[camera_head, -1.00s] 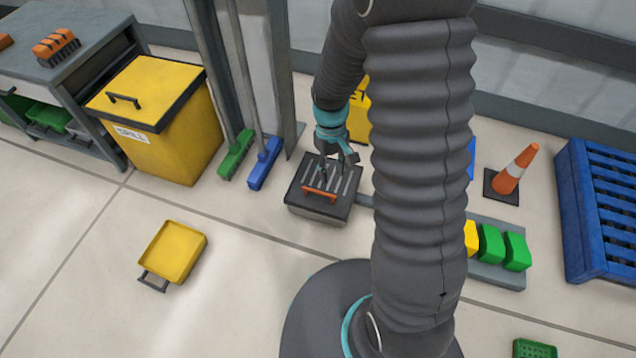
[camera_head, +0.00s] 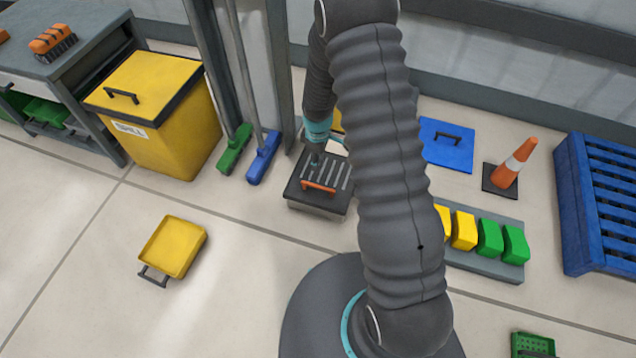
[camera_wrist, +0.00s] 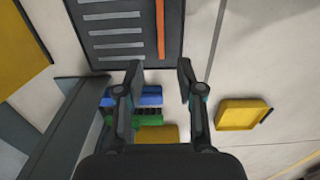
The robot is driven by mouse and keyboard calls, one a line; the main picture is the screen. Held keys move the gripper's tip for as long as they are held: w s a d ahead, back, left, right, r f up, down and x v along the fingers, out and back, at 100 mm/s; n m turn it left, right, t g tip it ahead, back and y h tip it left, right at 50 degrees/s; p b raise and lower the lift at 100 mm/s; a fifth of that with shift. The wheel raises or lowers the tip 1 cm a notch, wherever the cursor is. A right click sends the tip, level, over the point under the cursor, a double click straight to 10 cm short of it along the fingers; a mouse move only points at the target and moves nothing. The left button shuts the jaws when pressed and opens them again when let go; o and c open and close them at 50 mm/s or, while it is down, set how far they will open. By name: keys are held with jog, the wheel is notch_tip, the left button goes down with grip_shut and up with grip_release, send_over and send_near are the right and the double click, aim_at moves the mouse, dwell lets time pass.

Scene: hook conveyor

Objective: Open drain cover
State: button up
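The drain cover (camera_head: 338,175) is a dark slatted plate with light bars, lying flat on a low grey box. Its orange bar handle (camera_head: 319,188) runs along the front side. In the wrist view the cover (camera_wrist: 95,49) is at the top, with the handle (camera_wrist: 160,28) seen lengthwise. My gripper (camera_head: 316,160) is over the back left part of the cover, partly hidden by its own wrist. In the wrist view my gripper (camera_wrist: 160,68) is open and empty. The handle appears beyond the fingertips, between them in the picture, and apart from them.
A green broom (camera_head: 235,150) and a blue broom (camera_head: 263,160) stand left of the box, near a yellow bin (camera_head: 170,125). A blue panel (camera_head: 447,150), orange cone (camera_head: 516,162) and blue pallet (camera_head: 600,205) are right. A yellow tray (camera_head: 173,248) lies on otherwise clear floor at front left.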

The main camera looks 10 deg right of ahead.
aim_at(318, 186)
notch_tip(318, 186, down, 13)
jog(key=shift+f, duration=0.1)
dwell(0.4)
grip_shut()
